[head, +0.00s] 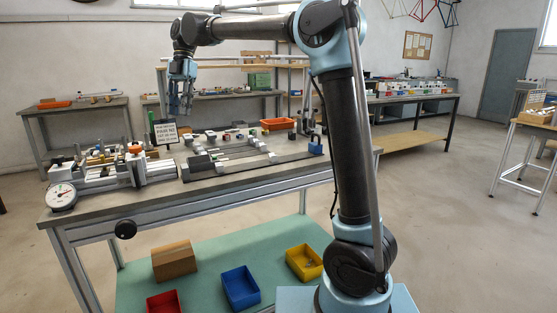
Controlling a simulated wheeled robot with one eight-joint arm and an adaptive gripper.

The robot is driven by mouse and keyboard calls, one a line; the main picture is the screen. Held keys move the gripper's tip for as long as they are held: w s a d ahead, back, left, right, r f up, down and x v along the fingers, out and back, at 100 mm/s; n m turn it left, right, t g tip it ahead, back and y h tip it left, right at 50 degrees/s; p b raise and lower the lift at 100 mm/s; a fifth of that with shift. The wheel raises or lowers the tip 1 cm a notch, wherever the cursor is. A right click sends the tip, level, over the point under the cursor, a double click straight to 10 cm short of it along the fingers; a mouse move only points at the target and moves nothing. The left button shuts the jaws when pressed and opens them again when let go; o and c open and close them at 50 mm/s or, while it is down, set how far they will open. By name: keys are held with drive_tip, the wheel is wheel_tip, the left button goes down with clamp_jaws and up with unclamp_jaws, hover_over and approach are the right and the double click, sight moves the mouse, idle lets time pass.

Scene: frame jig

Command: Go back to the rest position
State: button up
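My gripper (181,97) hangs in the air above the workbench (105,205), near the small dark sign (165,132). Its fingers point down. It is too small in the head view to tell how far apart the fingers are, and I see nothing clearly held in it. My arm reaches from the lower right up and over to the left. The frame jig (240,160) lies flat on the bench below and to the right of my gripper, with several rails and clamps.
A round dial gauge (62,197) and a vise-like fixture stand at the bench's left. An orange bin (278,124) is at the back. A cardboard box (174,261), a blue bin (240,287) and a yellow bin (304,263) sit on the lower shelf.

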drive_tip(key=s+d+f+m+t, duration=0.1)
drive_tip(key=d+f+m, duration=0.3)
drive_tip(key=d, duration=0.6)
drive_tip(key=s+d+f+m+t, duration=0.1)
drive_tip(key=d+f+m, duration=0.1)
drive_tip(key=d+m, duration=0.7)
drive_tip(key=s+d+f+m+t, duration=0.1)
drive_tip(key=d+f+m, duration=0.2)
drive_tip(key=d, duration=0.9)
drive_tip(key=s+d+f+m+t, duration=0.1)
drive_tip(key=s+d+f+m, duration=0.4)
drive_tip(key=f, duration=0.3)
drive_tip(key=s+d+f+m, duration=0.6)
drive_tip(key=d+f, duration=0.2)
drive_tip(key=s+d+f+m+t+h, duration=0.1)
drive_tip(key=s+d+f+m, duration=0.4)
drive_tip(key=d+f, duration=0.2)
drive_tip(key=shift+s+d+f+m+t, duration=0.2)
drive_tip(key=shift+f+m+t, duration=0.15)
drive_tip(key=shift+f, duration=0.4)
